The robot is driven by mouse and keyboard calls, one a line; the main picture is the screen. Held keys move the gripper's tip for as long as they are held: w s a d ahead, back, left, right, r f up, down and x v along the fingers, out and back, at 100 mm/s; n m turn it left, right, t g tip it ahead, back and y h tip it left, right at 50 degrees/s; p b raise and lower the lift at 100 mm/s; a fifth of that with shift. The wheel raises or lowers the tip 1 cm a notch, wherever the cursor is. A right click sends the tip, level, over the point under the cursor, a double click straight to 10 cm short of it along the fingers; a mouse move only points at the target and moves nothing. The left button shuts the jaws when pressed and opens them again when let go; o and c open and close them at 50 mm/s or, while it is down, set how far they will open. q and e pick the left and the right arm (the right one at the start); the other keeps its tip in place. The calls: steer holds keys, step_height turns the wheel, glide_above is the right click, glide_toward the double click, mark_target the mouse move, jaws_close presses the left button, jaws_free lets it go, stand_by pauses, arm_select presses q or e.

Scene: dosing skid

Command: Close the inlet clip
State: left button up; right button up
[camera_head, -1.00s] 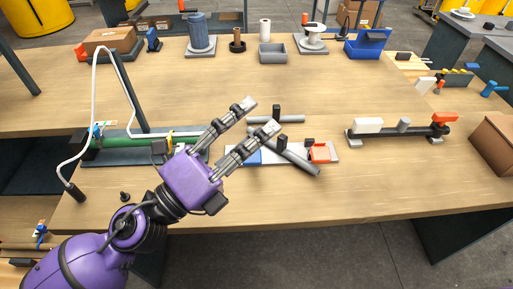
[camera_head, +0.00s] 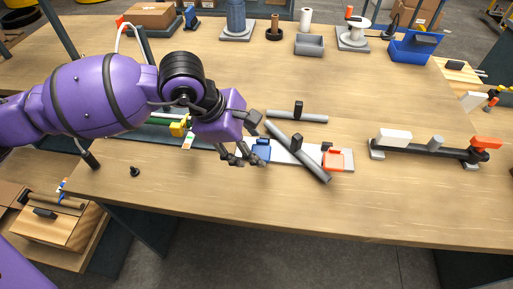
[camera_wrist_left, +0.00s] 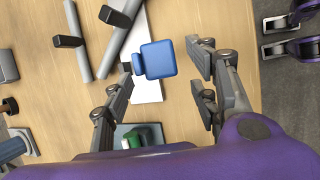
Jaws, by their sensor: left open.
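A blue clip (camera_head: 261,150) sits on the left part of a white plate (camera_head: 285,156). An orange clip (camera_head: 338,160) sits at the plate's right end. I cannot tell from the pictures which is the inlet clip. A grey tube (camera_head: 300,153) crosses the plate at a slant between them. My left gripper (camera_head: 246,160) is open and points down at the blue clip. In the left wrist view the blue clip (camera_wrist_left: 158,60) lies between the spread fingers (camera_wrist_left: 162,75), with no clear contact. My right gripper is not clearly seen.
Another grey tube (camera_head: 297,116) with a black block lies behind the plate. A dark rail (camera_head: 430,148) with white and orange blocks stands to the right. A green part (camera_wrist_left: 140,136) shows near the gripper. The table front is largely clear, apart from a small black knob (camera_head: 135,171).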

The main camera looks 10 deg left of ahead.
mark_target(257, 152)
arm_select(q)
steer(key=shift+x, duration=1.7)
steer(key=shift+c, duration=0.4)
steer(key=shift+s+d+f, duration=0.1)
steer(key=shift+f, duration=0.05)
jaws_close()
